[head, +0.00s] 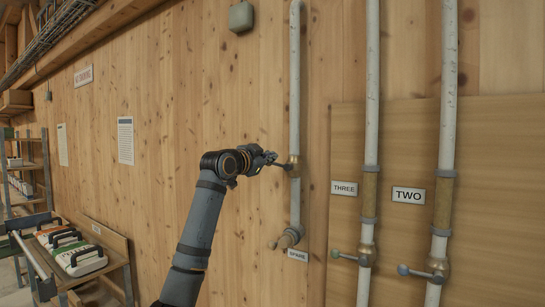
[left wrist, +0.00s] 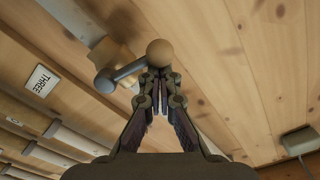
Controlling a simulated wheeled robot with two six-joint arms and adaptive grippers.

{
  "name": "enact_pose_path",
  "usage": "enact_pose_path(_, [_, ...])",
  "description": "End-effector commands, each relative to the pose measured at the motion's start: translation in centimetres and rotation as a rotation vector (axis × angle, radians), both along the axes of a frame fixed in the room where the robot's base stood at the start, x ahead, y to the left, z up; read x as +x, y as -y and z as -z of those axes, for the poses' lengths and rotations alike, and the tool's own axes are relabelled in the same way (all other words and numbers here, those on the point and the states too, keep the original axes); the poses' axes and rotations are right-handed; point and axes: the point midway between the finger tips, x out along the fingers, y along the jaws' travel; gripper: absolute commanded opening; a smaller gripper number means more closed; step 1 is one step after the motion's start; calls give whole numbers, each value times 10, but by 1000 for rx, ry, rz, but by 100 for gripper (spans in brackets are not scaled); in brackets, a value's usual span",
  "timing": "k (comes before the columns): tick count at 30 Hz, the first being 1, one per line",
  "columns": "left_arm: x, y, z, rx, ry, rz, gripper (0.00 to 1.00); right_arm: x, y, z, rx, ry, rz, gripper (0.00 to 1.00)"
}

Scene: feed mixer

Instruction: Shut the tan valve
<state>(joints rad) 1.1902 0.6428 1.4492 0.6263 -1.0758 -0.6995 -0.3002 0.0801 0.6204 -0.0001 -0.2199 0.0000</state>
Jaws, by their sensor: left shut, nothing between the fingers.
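The tan valve (head: 293,166) sits on the white vertical pipe above the SPARE label in the head view. Its grey lever (head: 281,164) points left, crosswise to the pipe. In the left wrist view the lever (left wrist: 123,71) ends in a tan ball knob (left wrist: 160,52). My left gripper (head: 271,158) is at the lever's free end, its fingers together with nothing between them. In the left wrist view the fingertips (left wrist: 157,76) are right by the knob; I cannot tell whether they touch it. My right gripper is not in view.
A bench with cases (head: 80,258) stands lower left. The wall left of my arm is mostly clear.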

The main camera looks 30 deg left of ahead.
Motion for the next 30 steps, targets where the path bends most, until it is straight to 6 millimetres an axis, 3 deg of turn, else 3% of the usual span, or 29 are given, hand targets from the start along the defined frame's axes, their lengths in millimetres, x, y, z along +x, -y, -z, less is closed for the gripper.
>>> enact_pose_path(30, [0,-5,9,-42,1,0,0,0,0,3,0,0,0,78])
